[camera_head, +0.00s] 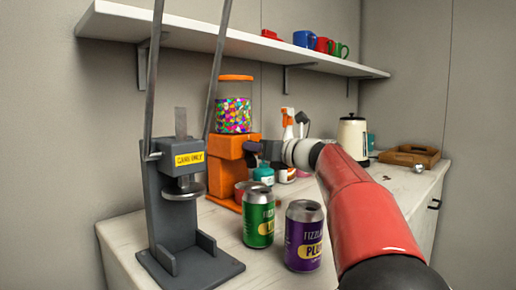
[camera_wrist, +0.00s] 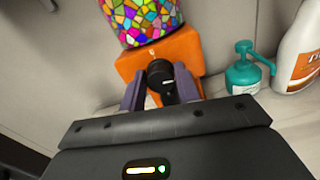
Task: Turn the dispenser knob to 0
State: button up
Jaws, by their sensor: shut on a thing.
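The orange candy dispenser (camera_head: 232,160) stands on the counter, with a clear jar of colourful candy on top. It also shows in the wrist view (camera_wrist: 196,48). Its black round knob (camera_wrist: 160,74) is on the front face and bears a small light mark. My gripper (camera_wrist: 164,90) is shut on the knob, one finger on each side. In the head view my gripper (camera_head: 262,149) reaches the dispenser's front from the right. The knob is hidden there, and I cannot read its setting.
A grey can crusher (camera_head: 170,215) stands at the left front. A teal pump bottle (camera_wrist: 243,72) and a white bottle (camera_wrist: 298,52) are right of the dispenser. A shelf (camera_head: 230,40) runs above.

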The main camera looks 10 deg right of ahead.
jog(key=shift+s+a+n+b, duration=0.1)
jog(key=shift+n+b, duration=1.45)
jog(key=shift+n, duration=2.75)
jog(key=o, duration=1)
jog(key=shift+c, duration=0.2)
jog(key=b+v, duration=0.1)
jog(key=v, duration=0.6)
jog(key=shift+s+d, duration=0.2)
jog(key=shift+s, duration=0.15)
jog(key=shift+c, duration=0.2)
